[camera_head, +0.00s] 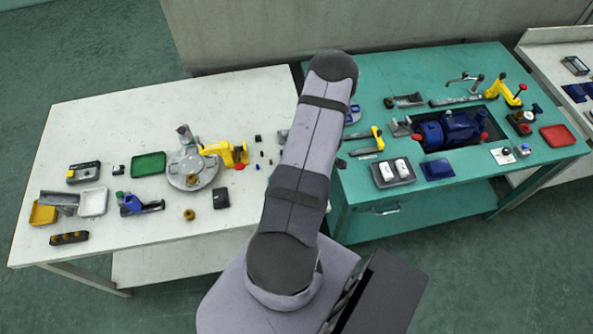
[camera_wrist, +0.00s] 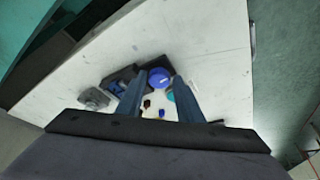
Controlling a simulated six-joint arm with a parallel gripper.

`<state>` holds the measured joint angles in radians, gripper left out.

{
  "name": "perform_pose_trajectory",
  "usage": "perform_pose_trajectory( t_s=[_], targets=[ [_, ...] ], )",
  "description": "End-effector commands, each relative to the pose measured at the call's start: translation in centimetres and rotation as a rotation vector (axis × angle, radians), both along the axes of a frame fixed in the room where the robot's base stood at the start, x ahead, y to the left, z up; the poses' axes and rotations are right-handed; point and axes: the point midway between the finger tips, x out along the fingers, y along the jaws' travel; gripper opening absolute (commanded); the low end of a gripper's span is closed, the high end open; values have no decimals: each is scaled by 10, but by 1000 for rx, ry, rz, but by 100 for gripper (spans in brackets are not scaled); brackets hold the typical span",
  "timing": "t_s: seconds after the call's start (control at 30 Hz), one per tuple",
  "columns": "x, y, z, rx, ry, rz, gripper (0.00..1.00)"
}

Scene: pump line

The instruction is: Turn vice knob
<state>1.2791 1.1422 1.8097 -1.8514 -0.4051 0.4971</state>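In the wrist view, a round blue knob-like part (camera_wrist: 159,77) shows between the far ends of my fingers, at a dark vice-like body (camera_wrist: 122,76) on a white table. I cannot tell whether the fingers touch it. My gripper (camera_wrist: 160,82) is open, its two fingers apart with nothing clearly held. In the head view my gripper is hidden behind my arm. A small blue and dark device (camera_head: 132,204) stands on the left white table there; I cannot tell whether it is the same one.
In the wrist view, a grey block (camera_wrist: 94,98) lies left of the fingers, and small dark and yellow pieces lie between them. In the head view, the left white table (camera_head: 95,125) holds trays and parts. A teal bench (camera_head: 400,215) with a blue pump (camera_head: 448,130) stands right.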

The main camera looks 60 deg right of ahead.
Motion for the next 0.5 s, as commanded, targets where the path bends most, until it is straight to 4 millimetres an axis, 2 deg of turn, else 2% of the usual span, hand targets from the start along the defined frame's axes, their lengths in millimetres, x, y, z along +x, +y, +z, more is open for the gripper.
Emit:
perform_pose_trajectory(
  t_s=[0.5],
  targets=[
    [0, -5, 1, -11, 2, -6, 44]
  ],
)
